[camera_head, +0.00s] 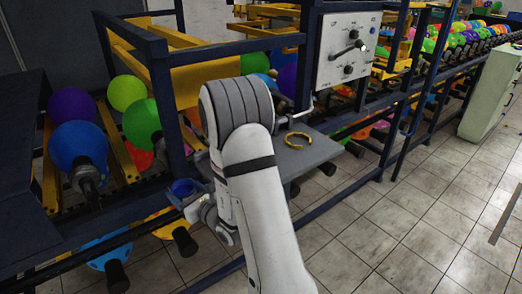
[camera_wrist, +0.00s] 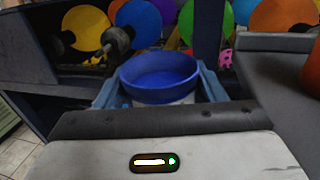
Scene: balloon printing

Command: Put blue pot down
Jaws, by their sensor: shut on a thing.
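The blue pot (camera_wrist: 160,76) is a round, open-topped bowl shape, upright, in the middle of the wrist view. My gripper (camera_wrist: 160,90) is shut on it, with one finger on each side of the pot. In the head view, the blue pot (camera_head: 182,188) shows small at the left of my arm, beside the machine's dark blue frame. My gripper (camera_head: 192,200) is partly hidden there by the arm. I see no surface directly touching the pot's underside; its bottom is hidden in the wrist view.
A grey shelf (camera_head: 312,158) with a yellow open ring (camera_head: 298,140) lies right of my arm. A grey surface (camera_wrist: 275,70) with an orange object (camera_wrist: 312,68) is right of the pot in the wrist view. A control panel (camera_head: 346,50) stands above. Balloons on holders crowd the left.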

